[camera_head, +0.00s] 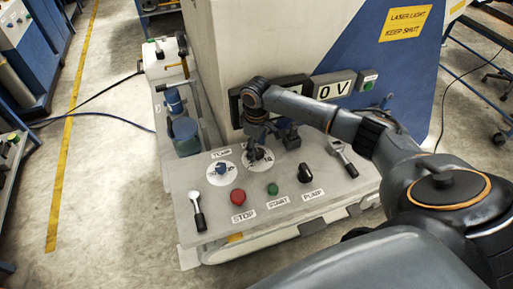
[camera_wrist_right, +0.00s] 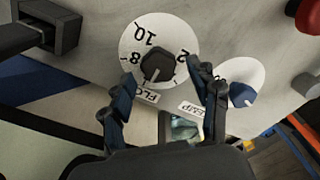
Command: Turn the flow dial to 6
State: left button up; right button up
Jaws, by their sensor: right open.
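The flow dial is a black knob (camera_wrist_right: 157,67) on a round white scale plate (camera_wrist_right: 180,40) in the right wrist view. The numbers 10, 8 and 2 show on the plate; the rest of the scale is hidden or unclear. I cannot tell which number the knob points at. My right gripper (camera_wrist_right: 162,78) is open, with one finger on each side of the knob's near side; I cannot tell if they touch it. In the head view the right gripper (camera_head: 258,145) points down over the flow dial (camera_head: 262,160) and partly hides it. My left gripper is not in view.
The temp dial with a blue knob (camera_wrist_right: 243,95) sits beside the right finger. A display (camera_head: 335,87) stands behind.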

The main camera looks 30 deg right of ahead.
aim_at(257, 151)
notch_tip(257, 151, up, 11)
dwell(0.3)
dwell(0.5)
